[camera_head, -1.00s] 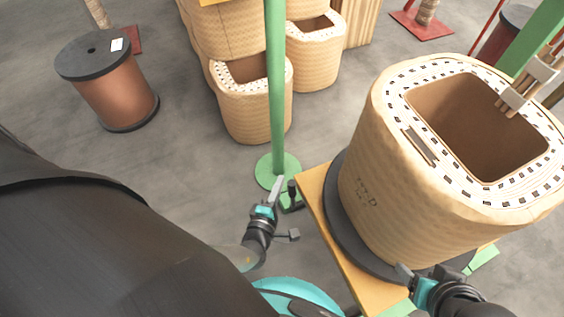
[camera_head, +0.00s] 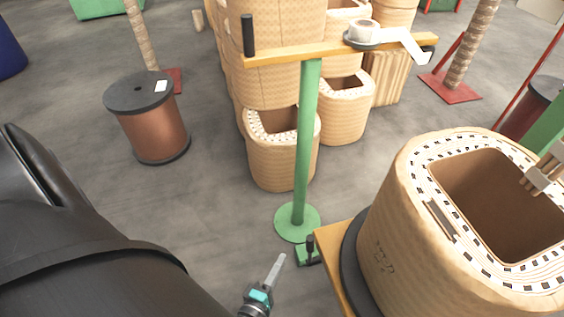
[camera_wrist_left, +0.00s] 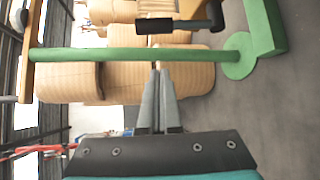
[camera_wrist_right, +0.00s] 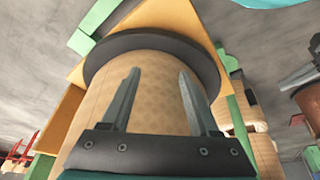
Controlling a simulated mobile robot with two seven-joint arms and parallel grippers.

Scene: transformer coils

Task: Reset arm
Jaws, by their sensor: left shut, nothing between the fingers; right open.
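My left gripper (camera_head: 273,272) shows at the bottom middle of the head view, in front of the green post's foot. It is shut and empty, and its closed fingers (camera_wrist_left: 158,103) also show in the left wrist view, pointing towards the green post. My right gripper (camera_wrist_right: 155,95) shows only in the right wrist view. Its two fingers stand apart with the coil's side beyond them, and nothing is visibly held. The large tan coil (camera_head: 390,235) stands at the right of the head view on a black disc over a yellow platform (camera_head: 330,262).
A copper-coloured spool (camera_head: 155,130) stands at the left. Grey floor (camera_head: 215,215) is clear between the spool and the post.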

